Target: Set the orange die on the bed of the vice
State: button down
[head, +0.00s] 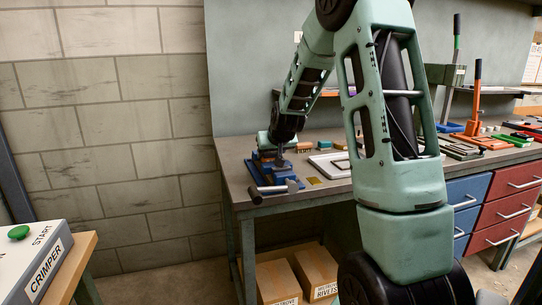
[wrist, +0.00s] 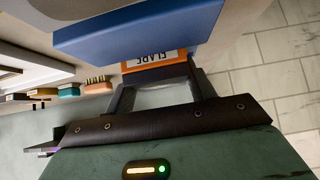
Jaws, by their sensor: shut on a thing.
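The orange die (wrist: 155,63), with a white label that seems to read FLARE, is between the fingers of my gripper (wrist: 157,82) in the wrist view. My gripper is shut on it. The blue vice (wrist: 140,32) lies right beyond the die in that view and hides part of it; whether they touch I cannot tell. In the head view the vice (head: 270,172) stands at the left end of the bench, its handle toward the front. My gripper (head: 280,148) is low over the vice there, and the die cannot be made out.
Several small blocks, one of them teal (head: 324,145), stand along the back of the bench, right of the vice. A pale tray (head: 326,168) and a small yellow plate (head: 314,181) lie nearby. Presses and tools fill the right side. My arm hides the middle of the bench.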

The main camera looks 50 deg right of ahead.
jog(key=shift+f, duration=0.25)
jog(key=c, duration=0.5)
grip_release()
jog(key=shift+f, duration=0.2)
jog(key=shift+r, duration=0.2)
jog(key=v, duration=1.2)
jog(key=shift+f, duration=0.1)
